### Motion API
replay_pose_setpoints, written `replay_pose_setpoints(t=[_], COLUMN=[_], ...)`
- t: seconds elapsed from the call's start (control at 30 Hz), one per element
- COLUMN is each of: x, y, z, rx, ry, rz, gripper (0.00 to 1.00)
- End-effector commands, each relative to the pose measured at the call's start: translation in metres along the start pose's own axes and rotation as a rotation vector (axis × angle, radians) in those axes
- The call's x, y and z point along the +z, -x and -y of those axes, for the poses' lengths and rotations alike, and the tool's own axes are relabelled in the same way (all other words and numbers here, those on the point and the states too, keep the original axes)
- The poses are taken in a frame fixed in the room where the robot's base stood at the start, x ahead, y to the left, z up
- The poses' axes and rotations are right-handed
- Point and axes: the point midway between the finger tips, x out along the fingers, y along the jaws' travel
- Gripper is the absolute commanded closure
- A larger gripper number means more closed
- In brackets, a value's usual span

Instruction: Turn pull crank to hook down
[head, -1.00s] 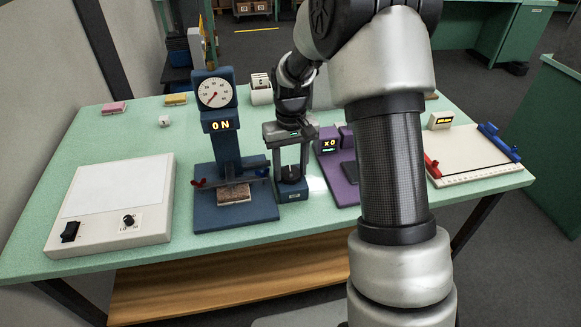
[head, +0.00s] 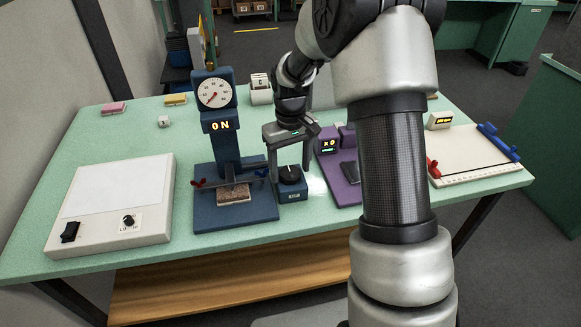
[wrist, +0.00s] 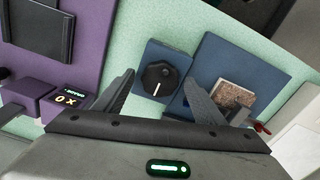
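The pull crank appears to be the black round knob (head: 291,175) with a white pointer line, on a small blue base right of the blue gauge stand (head: 228,150). The knob also shows in the wrist view (wrist: 160,78), its line toward the lower left. My gripper (head: 290,174) is open above the knob, with a finger on either side and visible space between. In the wrist view my gripper (wrist: 160,79) holds nothing. The stand has a round dial (head: 214,93), a lit "ON" display (head: 220,125) and a brown sample (head: 234,194) on its base. I cannot make out a hook.
A purple device (head: 345,180) with a lit display stands close on the right. A white box with switches (head: 115,200) is at left, and a white board (head: 475,160) with red and blue clamps at right. The green table front is clear.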

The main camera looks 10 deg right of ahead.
Motion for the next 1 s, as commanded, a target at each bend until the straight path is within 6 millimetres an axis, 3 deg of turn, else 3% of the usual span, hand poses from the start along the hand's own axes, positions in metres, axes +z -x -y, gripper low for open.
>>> replay_pose_setpoints(t=[0.27,0.43,1.0], x=[0.001,0.000,-0.001], y=[0.000,0.013,0.143], z=[0.000,0.000,0.000], rx=[-0.001,0.000,0.000], ry=[-0.002,-0.002,-0.001], rz=[0.002,0.000,-0.002], gripper=[0.36,0.36,0.36])
